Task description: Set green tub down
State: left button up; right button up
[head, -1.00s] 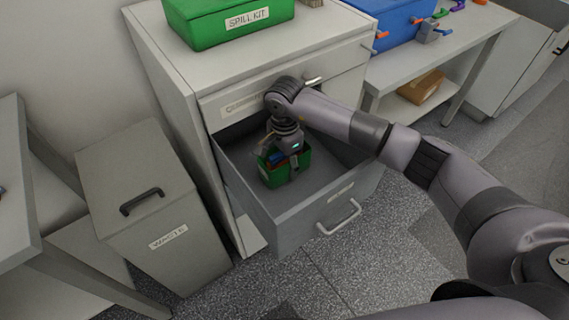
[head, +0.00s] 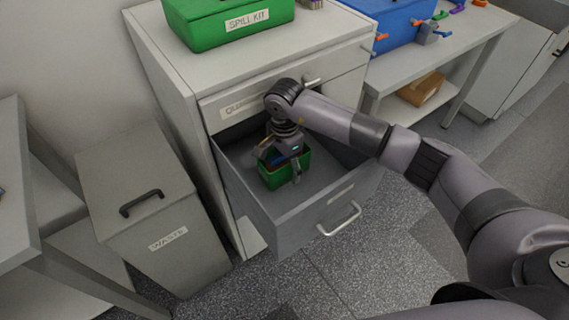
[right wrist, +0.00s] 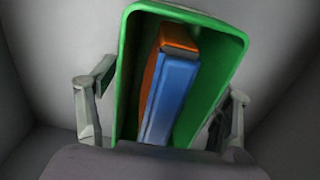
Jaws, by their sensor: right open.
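In the right wrist view the tub (right wrist: 128,75) holds a blue and orange block (right wrist: 171,90). My right gripper (head: 281,173) is over the tub inside the drawer. In the right wrist view its open fingers (right wrist: 162,118) lie on either side of the tub, with gaps between them and the walls. Part of the tub is hidden by the gripper in the head view. My left gripper is not in view.
The drawer belongs to a grey cabinet (head: 180,70) with a green spill kit box (head: 215,30) on top. A waste bin (head: 150,215) stands to the left. A bench with a blue box (head: 395,25) is at the right. The drawer floor right of the tub is clear.

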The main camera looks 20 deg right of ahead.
notch_tip(320, 180, up, 8)
jog(key=shift+f+b, duration=0.15)
jog(key=shift+b, duration=0.15)
dwell(0.4)
